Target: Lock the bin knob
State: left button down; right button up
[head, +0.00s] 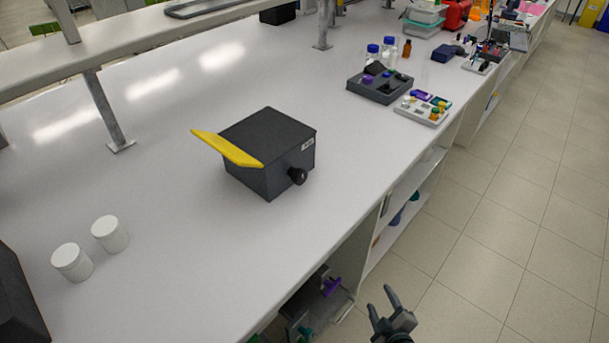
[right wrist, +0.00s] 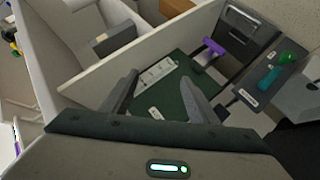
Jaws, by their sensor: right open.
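The bin is a dark grey box (head: 255,140) with a yellow flap (head: 226,148) on its left side, standing on the white bench. The flap sticks out, tilted. A round black knob (head: 298,176) is on the bin's front right face, below a small white label. My right gripper (head: 386,304) is open and empty, low at the bottom of the head view, off the bench edge over the floor and well apart from the bin. In the right wrist view its two fingers (right wrist: 160,95) are spread. My left gripper is not in view.
Two white jars (head: 90,248) stand at the left. A dark tray (head: 381,88) and a white tray (head: 422,108) with small parts lie beyond the bin. Shelves below the bench hold items, including a purple-handled one (head: 331,286). The bench around the bin is clear.

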jog(key=w+a+r+n+t+y, duration=0.1)
jog(key=w+r+n+t, duration=0.15)
jog(key=r, duration=0.75)
jog(key=w+a+r+n+t+y, duration=0.2)
jog(key=w+r+n, duration=0.15)
jog(key=r, duration=0.65)
jog(key=w+a+r+n+t+y, duration=0.1)
jog(key=w+r+n+t, duration=0.15)
jog(key=r, duration=0.75)
jog(key=s+a+r+n+g+y+p, duration=0.1)
jog(key=a+r+n+g+y, duration=0.2)
jog(key=a+r+n+y, duration=0.5)
jog(key=s+a+r+n+g+y, duration=0.1)
jog(key=a+r+n+g, duration=0.2)
jog(key=n, duration=0.9)
jog(key=d+n+g+h, duration=0.1)
jog(key=n, duration=0.1)
jog(key=w+d+f+n+g+h, duration=0.1)
jog(key=n, duration=0.2)
jog(key=d+n+g+h, duration=0.1)
jog(key=d+n+h, duration=0.1)
jog(key=shift+w+f+p, duration=0.3)
jog(key=shift+w+f, duration=0.05)
jog(key=shift+f, duration=0.05)
jog(key=shift+w, duration=0.1)
